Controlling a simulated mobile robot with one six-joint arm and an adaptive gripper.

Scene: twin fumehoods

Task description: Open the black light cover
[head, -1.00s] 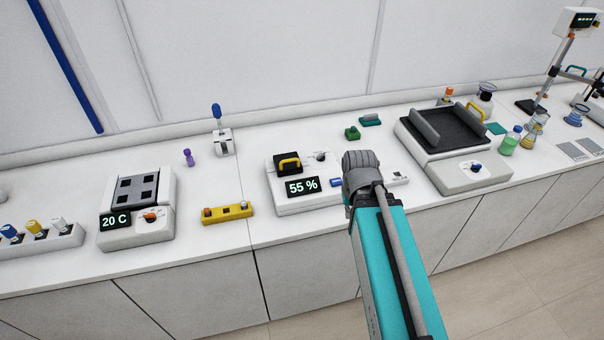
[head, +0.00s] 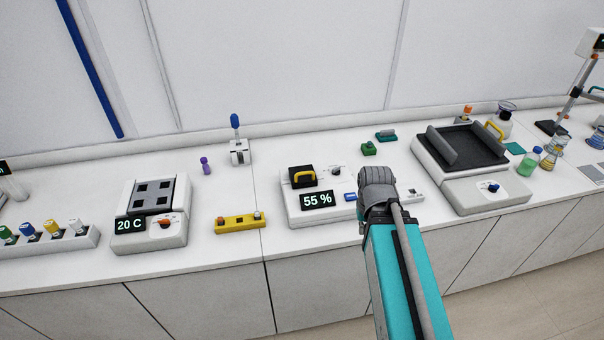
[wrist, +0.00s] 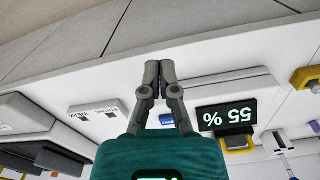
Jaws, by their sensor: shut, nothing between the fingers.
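The black light cover (head: 302,177) is a small black box with a yellow handle, seated at the back left of a white device (head: 350,210) with a "55 %" display. Its yellow handle also shows in the wrist view (wrist: 238,142), which looks upside down, behind the display. My gripper (wrist: 160,70) is shut and empty, with its fingertips together. In the head view my arm's end covers part of the device's right side and the fingers are hidden.
A blue button (head: 350,197) sits right of the display and a knob (head: 336,171) behind it. A yellow bar (head: 240,224) lies to the left. A white shaker with a black tray (head: 462,147) stands to the right. Small green items (head: 368,149) lie behind the device.

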